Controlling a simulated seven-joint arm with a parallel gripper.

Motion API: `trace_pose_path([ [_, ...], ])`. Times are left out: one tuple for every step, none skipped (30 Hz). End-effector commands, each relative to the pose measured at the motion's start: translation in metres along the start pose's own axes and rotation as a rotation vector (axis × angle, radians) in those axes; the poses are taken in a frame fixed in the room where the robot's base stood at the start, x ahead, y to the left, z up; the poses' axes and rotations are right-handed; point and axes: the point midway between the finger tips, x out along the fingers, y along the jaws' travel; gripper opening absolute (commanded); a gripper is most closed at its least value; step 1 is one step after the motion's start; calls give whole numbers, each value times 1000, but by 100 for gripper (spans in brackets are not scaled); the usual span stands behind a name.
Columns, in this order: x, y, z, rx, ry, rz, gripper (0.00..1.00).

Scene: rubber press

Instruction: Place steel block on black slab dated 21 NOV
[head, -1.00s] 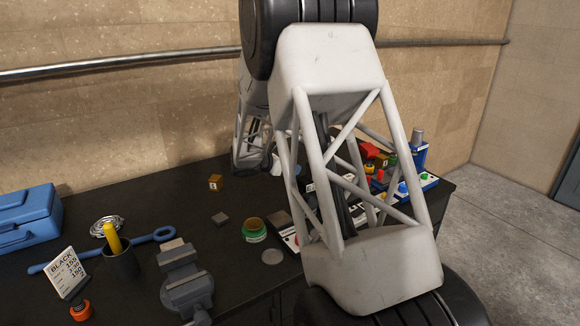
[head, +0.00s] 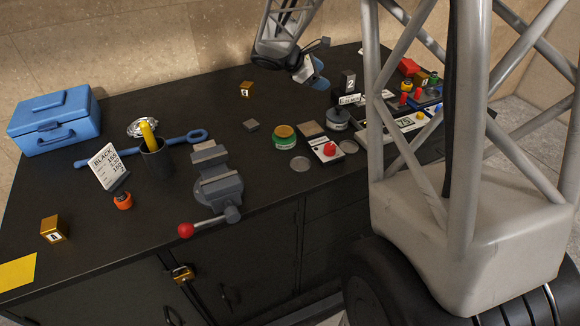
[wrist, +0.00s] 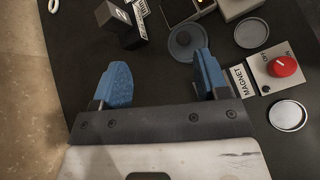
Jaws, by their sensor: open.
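My gripper (head: 312,72) is over the back of the bench, its blue fingers apart. In the wrist view my gripper (wrist: 162,79) is open with only bare dark bench between the fingertips. I cannot read 21 NOV on anything.
A magnet box with a red knob (head: 329,150), a green-and-yellow tin (head: 285,137) and a grey round pot (head: 338,119) stand near the bench middle. A vise (head: 217,185) is at the front edge. A blue toolbox (head: 54,121) is at the left. My arm hides part of the right side.

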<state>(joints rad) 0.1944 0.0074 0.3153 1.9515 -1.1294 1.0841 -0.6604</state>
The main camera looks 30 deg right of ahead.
Motion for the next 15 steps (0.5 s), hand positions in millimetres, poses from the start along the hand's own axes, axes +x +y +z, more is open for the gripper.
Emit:
trace_pose_path([
  [-12,-13,5,44,27,-10,68],
  [-19,-20,7,72,43,-18,68],
  [-27,-30,10,108,66,-29,68],
  [-34,-38,12,136,82,-36,68],
  [-40,-45,13,163,99,-45,68],
  [-47,-55,16,199,121,-57,68],
  [-53,-63,17,226,137,-67,68],
  [-59,-71,19,253,154,-77,68],
  [-67,-81,21,289,176,-90,68],
  [-73,-88,22,315,192,-99,68],
  [-78,-97,23,341,208,-110,68],
  [-86,-107,25,376,230,-123,68],
  [-91,-115,26,403,247,-135,68],
  [-96,-123,27,429,264,-145,68],
  [-103,-133,28,464,286,-160,68],
])
